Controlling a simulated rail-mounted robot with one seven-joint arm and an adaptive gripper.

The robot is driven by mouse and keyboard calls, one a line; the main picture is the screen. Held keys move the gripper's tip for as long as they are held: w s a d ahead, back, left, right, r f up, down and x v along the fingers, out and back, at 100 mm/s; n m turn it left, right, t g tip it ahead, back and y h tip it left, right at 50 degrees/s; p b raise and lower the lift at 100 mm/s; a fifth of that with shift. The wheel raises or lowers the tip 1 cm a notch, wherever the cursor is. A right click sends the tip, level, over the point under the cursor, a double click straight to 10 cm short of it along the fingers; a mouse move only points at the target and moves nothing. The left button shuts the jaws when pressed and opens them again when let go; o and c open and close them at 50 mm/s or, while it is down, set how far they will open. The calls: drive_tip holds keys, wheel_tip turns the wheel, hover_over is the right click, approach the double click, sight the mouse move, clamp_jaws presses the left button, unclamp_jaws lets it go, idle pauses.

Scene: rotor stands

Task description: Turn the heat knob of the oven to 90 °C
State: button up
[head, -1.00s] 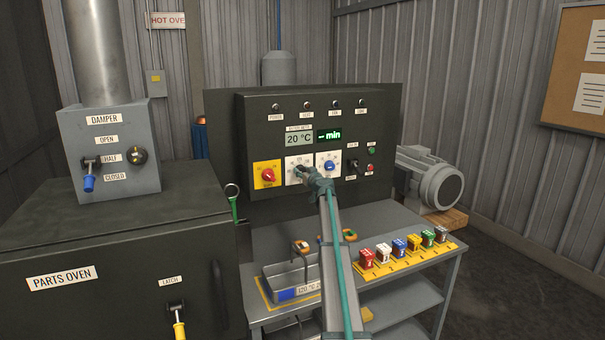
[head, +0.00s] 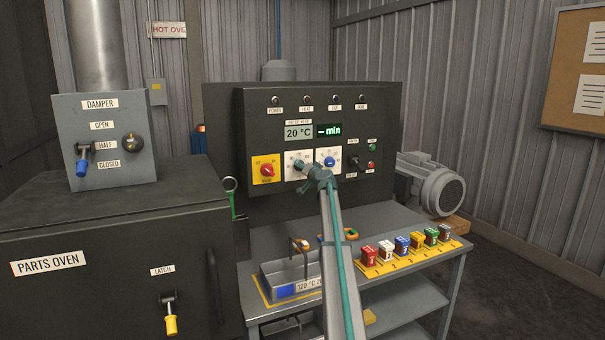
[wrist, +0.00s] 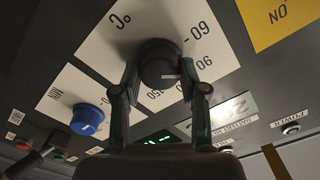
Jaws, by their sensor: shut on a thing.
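The oven's control panel (head: 380,110) stands behind the bench. Its heat knob is black, on a white plate (wrist: 100,42) with a °C scale; the gripper mostly hides it in the head view. In the wrist view the knob (wrist: 158,58) sits between the two fingers of my gripper (wrist: 165,88), which are shut on its sides. The scale appears upside down, with 60 and 90 right of the knob. A small light mark shows on the knob's lower face; I cannot tell exactly which number it meets. The display (head: 299,132) reads 20 °C.
A blue knob (head: 330,162) is close on the right and a red knob on a yellow plate (head: 267,176) on the left. Switches (head: 352,163) sit farther right.

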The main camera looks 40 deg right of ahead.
drive_tip(key=shift+m, duration=0.6)
drive_tip(key=shift+b, duration=0.3)
drive_tip(key=o, duration=1.1)
drive_tip(key=shift+o, duration=0.2)
drive_tip(key=v, duration=1.2)
drive_tip(key=shift+r, duration=0.2)
